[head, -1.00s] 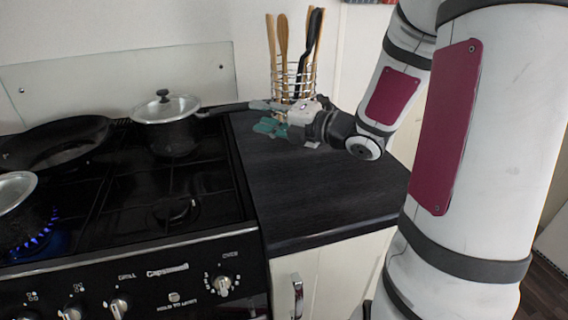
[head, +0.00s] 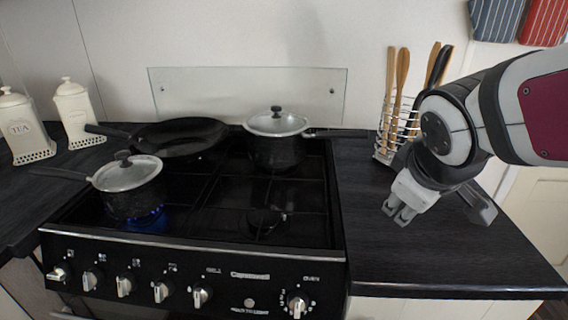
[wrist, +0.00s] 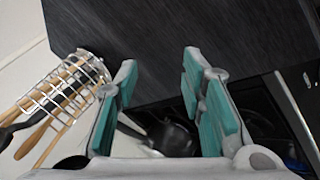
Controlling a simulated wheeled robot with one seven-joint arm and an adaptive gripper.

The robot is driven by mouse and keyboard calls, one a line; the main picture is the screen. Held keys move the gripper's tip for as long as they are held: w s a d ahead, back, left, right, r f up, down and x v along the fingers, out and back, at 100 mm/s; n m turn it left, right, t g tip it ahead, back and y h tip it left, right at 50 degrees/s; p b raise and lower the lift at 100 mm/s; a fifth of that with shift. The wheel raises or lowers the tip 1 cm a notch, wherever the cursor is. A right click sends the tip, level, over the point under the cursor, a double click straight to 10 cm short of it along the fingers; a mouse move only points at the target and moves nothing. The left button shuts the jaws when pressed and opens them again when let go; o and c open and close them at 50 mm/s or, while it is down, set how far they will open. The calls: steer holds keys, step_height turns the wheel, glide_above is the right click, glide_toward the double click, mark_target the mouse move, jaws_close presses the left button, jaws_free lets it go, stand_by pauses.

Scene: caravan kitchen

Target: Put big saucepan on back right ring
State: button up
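A dark saucepan with a glass lid, which looks like the big saucepan (head: 276,150), stands upright on the back right ring. Its long handle (head: 340,133) points right over the worktop. A second lidded saucepan (head: 132,190) stands on the front left ring over a blue flame. Which pan is larger is hard to judge. My gripper (head: 398,212) is over the worktop, right of the hob and apart from the handle. In the wrist view my gripper (wrist: 160,60) is open and empty, its teal pads well apart. A dark pan (wrist: 172,137) shows partly between the fingers.
A frying pan (head: 180,137) sits on the back left ring. The front right ring (head: 266,219) is empty. A wire utensil holder (head: 396,128) stands behind my gripper. The worktop (head: 440,255) in front is clear. White canisters (head: 76,112) stand at far left.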

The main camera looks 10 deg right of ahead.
steer(key=s+a+f+m+g+y, duration=0.1)
steer(key=s+a+m+g+y, duration=0.1)
steer(key=s+a, duration=0.3)
steer(key=s+a+m+g+y, duration=0.1)
steer(key=s+a, duration=0.4)
steer(key=s, duration=0.6)
steer(key=shift+s+f+m+g+y, duration=0.4)
steer(key=shift+m+g, duration=0.5)
steer(key=shift+m, duration=0.3)
steer(key=shift+w, duration=0.1)
step_height(320, 180, up, 16)
steer(key=t+p, duration=0.2)
steer(key=p, duration=1.2)
steer(key=shift+t, duration=0.4)
steer(key=shift+r, duration=0.1)
